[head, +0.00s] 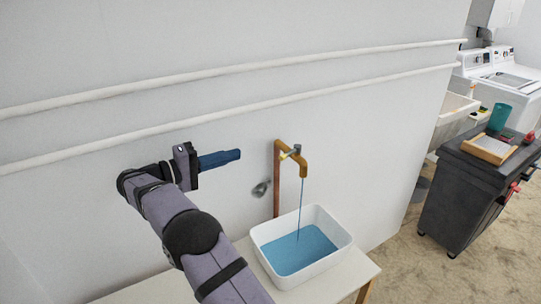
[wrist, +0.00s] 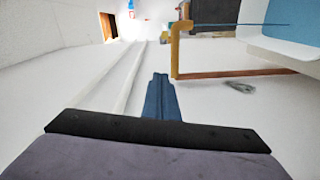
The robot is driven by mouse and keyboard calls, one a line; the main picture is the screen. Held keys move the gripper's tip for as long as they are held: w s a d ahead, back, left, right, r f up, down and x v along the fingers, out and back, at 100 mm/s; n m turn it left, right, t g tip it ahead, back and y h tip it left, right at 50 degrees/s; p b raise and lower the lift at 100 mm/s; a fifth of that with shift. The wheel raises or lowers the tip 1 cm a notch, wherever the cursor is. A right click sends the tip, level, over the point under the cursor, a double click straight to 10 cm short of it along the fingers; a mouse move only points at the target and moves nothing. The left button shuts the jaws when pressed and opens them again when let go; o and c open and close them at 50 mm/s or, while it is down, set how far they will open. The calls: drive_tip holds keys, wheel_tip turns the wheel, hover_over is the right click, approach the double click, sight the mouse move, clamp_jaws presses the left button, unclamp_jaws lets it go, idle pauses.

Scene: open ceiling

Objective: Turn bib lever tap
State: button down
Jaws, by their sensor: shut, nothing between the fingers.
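The brass-coloured bib tap (head: 303,166) sits on top of a brown upright pipe (head: 277,185) in front of the wall. Its small lever (head: 290,153) shows at the top of the tap body. A thin blue stream of water (head: 300,208) runs from the spout into a white basin (head: 345,240) holding blue water. My gripper (head: 238,154) is shut and empty, left of the tap and apart from it, pointing towards it at about lever height. In the wrist view, my gripper (wrist: 160,78) points up the picture, with the tap (wrist: 178,28) ahead and slightly right.
The basin stands on a pale table (head: 368,271). Two white pipes (head: 250,65) run along the wall above. A small grey metal fitting (head: 261,188) is left of the brown pipe. A dark cabinet (head: 465,190) and white washer (head: 520,100) are at the right.

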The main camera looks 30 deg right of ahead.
drive_tip(key=p, duration=0.5)
approach(291, 153)
drive_tip(key=w+d, duration=0.3)
drive_tip(key=w, duration=0.3)
drive_tip(key=shift+s+d+f+p, duration=0.1)
drive_tip(key=shift+s+d+p, duration=0.15)
drive_tip(key=shift+s, duration=0.4)
drive_tip(key=shift+s+d+p, duration=0.2)
drive_tip(key=shift+s+p, duration=0.15)
drive_tip(key=shift+s, duration=0.3)
drive_tip(key=shift+s+d+f+p, duration=0.1)
drive_tip(key=shift+s+d+p, duration=0.15)
drive_tip(key=shift+s, duration=0.4)
drive_tip(key=s+b, duration=0.2)
drive_tip(key=b, duration=0.3)
drive_tip(key=shift+s+d+f, duration=0.15)
